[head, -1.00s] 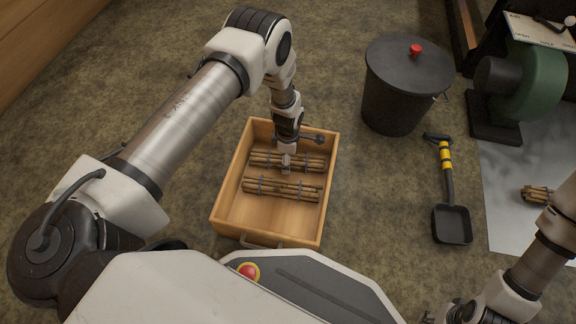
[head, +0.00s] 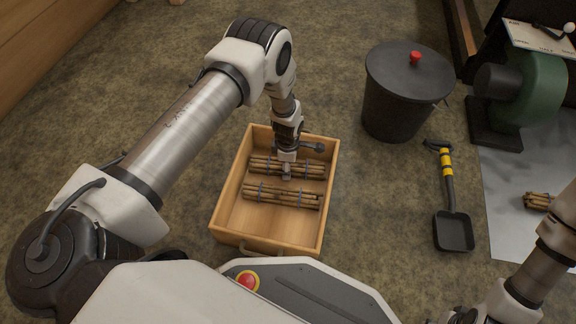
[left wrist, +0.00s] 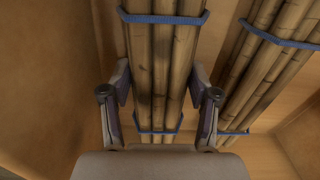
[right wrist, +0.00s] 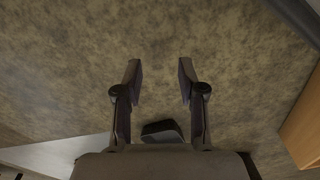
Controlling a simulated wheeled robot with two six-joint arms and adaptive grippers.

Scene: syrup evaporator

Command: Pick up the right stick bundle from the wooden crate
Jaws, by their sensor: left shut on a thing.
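The wooden crate (head: 228,208) stands on the floor with two stick bundles lying side by side in it, tied with blue bands. My left gripper (head: 287,176) reaches down into the crate at the far bundle (head: 312,169). In the left wrist view my left gripper (left wrist: 160,100) has its fingers on both sides of this bundle (left wrist: 160,60), shut on it. The near bundle (head: 281,197) lies apart, to the right in the left wrist view (left wrist: 265,60). My right gripper (right wrist: 160,80) is open and empty above the floor.
A black lidded bin (head: 395,105) stands right of the crate. A green blower (head: 525,90) and a small bundle (head: 538,202) on a grey sheet (head: 510,230) are at the right. Bare floor lies between crate and shovel.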

